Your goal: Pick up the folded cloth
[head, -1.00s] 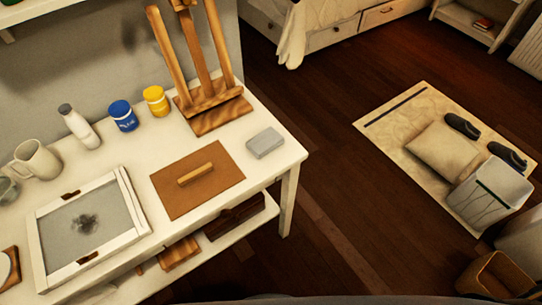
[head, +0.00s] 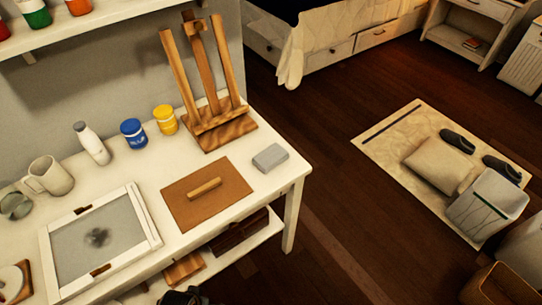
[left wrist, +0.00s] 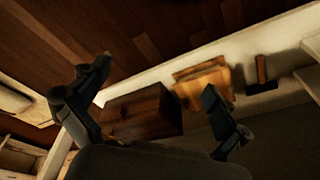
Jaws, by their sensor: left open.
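A small light-grey rectangular pad (head: 270,158), which looks like the folded cloth, lies flat near the right end of the white table (head: 285,183). It is beside a brown board (head: 228,210) with a wooden bar (head: 204,188) on it. My left gripper (left wrist: 156,75) is open in the left wrist view, with nothing between its spread fingers. Beyond it are a dark wooden box (left wrist: 143,112) and lighter wooden pieces (left wrist: 203,80). The grey pad does not show in that view. My right gripper is in neither view.
A wooden easel (head: 208,90), blue jar (head: 133,133), yellow jar (head: 165,120), white bottle (head: 91,144), mug (head: 50,177) and framed screen (head: 72,245) occupy the tabletop. A lower shelf (head: 225,262) holds wooden items.

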